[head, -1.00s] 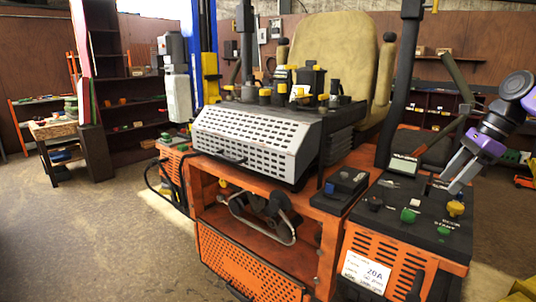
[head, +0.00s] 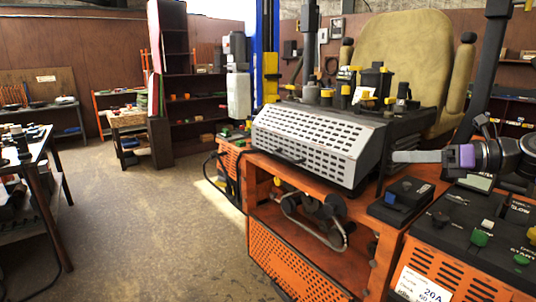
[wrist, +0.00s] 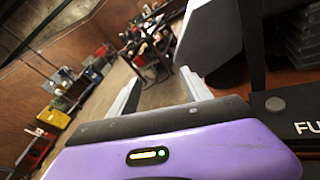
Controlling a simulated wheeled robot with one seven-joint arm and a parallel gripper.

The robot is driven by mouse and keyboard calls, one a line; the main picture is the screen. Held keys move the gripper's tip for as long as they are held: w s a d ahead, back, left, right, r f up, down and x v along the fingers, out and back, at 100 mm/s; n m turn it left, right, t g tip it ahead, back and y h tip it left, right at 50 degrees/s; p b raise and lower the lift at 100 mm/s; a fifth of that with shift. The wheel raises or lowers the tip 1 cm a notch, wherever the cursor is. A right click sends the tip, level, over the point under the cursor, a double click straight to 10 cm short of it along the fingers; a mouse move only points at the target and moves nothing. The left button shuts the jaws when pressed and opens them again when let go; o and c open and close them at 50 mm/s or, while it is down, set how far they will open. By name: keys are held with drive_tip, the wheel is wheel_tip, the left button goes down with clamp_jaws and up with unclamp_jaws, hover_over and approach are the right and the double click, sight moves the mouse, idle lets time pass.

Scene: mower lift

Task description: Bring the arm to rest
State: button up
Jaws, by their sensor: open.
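My gripper (head: 394,156) is at the right in the head view, with its purple wrist band and grey fingers pointing left. It is above the orange machine (head: 262,220), between the perforated silver cover (head: 305,130) and the black control panel (head: 475,222). In the wrist view the two grey fingers of my gripper (wrist: 160,80) stand apart with nothing between them. I cannot tell from the head view how far the fingers are from the cover. The arm runs off the right edge.
A tan seat (head: 405,62) and a black post (head: 488,70) stand behind the gripper. A small black switch box (head: 402,198) lies below it. A workbench (head: 35,165) is at the left. Open floor (head: 150,230) lies between bench and machine.

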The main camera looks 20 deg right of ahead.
drive_tip(key=s+a+r+m+t+y, duration=0.1)
drive_tip(key=s+a+m+t+y, duration=0.1)
drive_tip(key=a+m+t, duration=0.5)
drive_tip(key=s+a+r+m+t+y, duration=0.25)
drive_tip(key=a+m+t, duration=0.25)
drive_tip(key=a+m, duration=0.35)
drive_tip(key=s+a+f+m+g+h, duration=0.1)
drive_tip(key=s+a+f+m+h, duration=0.2)
drive_tip(key=s+f+m+h, duration=0.9)
drive_tip(key=s+a+f+m+h, duration=0.3)
drive_tip(key=s+f+m+h, duration=0.3)
drive_tip(key=f+m+h, duration=0.7)
drive_tip(key=s+a+f+g+y, duration=0.2)
drive_tip(key=s+f+g+y, duration=0.1)
drive_tip(key=s, duration=0.9)
drive_tip(key=s+a+f+g+y, duration=0.3)
drive_tip(key=s+f+g+y, duration=0.1)
drive_tip(key=s, duration=0.8)
drive_tip(key=shift+a+f+y, duration=0.15)
drive_tip(key=shift+f+y, duration=0.6)
drive_tip(key=shift+y, duration=0.3)
drive_tip(key=shift+m, duration=0.25)
